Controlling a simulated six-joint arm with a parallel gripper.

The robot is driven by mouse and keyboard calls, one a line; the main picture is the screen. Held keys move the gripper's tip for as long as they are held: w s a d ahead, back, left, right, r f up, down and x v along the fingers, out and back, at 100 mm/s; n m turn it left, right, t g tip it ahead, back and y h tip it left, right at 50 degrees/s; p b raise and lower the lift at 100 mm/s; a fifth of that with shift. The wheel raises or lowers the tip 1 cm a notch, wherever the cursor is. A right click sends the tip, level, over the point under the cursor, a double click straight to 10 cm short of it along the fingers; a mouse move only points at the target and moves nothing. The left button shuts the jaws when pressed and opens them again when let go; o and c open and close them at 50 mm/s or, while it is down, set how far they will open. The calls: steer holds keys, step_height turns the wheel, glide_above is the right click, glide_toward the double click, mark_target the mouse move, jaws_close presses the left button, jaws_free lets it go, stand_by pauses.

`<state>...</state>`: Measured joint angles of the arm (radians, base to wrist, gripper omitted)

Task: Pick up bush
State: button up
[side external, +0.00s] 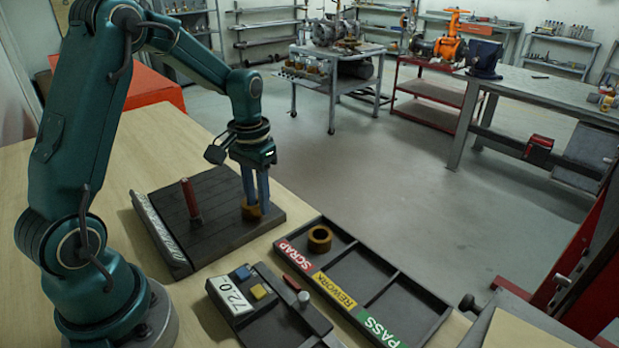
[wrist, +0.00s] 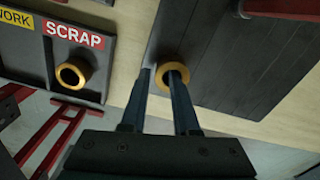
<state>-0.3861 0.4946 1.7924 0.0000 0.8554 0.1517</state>
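A brass-coloured ring-shaped bush (side external: 252,211) sits on the dark ribbed board (side external: 160,197). It also shows in the wrist view (wrist: 184,72), with its bore facing the camera. My gripper (side external: 256,203) points down at it with the two fingers apart. In the wrist view my gripper (wrist: 162,78) has its right finger over or in the bore, and its left finger lies just outside the left rim. Contact with the ring wall cannot be told. A second similar bush (side external: 319,238) stands in the SCRAP compartment of the sorting tray (side external: 388,271).
A red upright rod (side external: 190,198) stands on the board, left of my gripper. A metal strip (side external: 158,230) lies along the board's left edge. A dark gauge block tray (side external: 280,318) marked 72.0 is at the front. The REWORK and PASS compartments are empty.

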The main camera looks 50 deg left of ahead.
steer(key=shift+f, duration=0.65)
jaws_close()
stand_by(1.0)
